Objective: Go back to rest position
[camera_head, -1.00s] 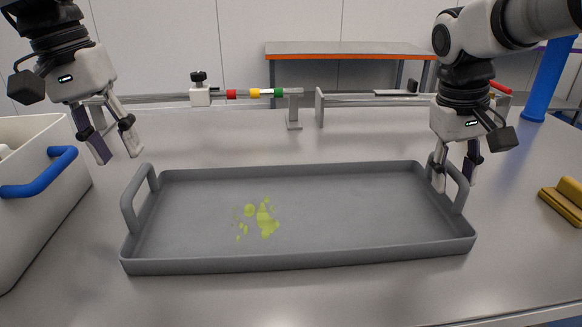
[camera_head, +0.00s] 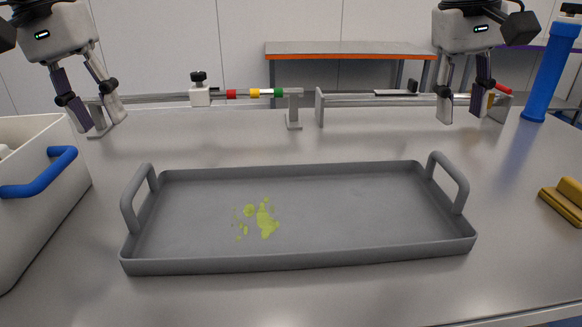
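My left gripper (camera_head: 98,126) hangs at the upper left, fingers pointing down and apart, with nothing between them. It is above and behind the left handle of the grey tray (camera_head: 300,262). My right gripper (camera_head: 463,115) hangs at the upper right, fingers apart and empty, above and behind the tray's right handle. The tray lies flat on the table, with both handles free. A yellow-green splatter (camera_head: 265,220) marks the tray floor left of its middle.
A white tub (camera_head: 45,215) with a blue handle (camera_head: 40,175) stands at the left. A rail fixture (camera_head: 293,110) runs along the table's back. A blue cylinder (camera_head: 552,75) stands at the back right, and a yellow block (camera_head: 565,200) lies at the right edge. The front table strip is clear.

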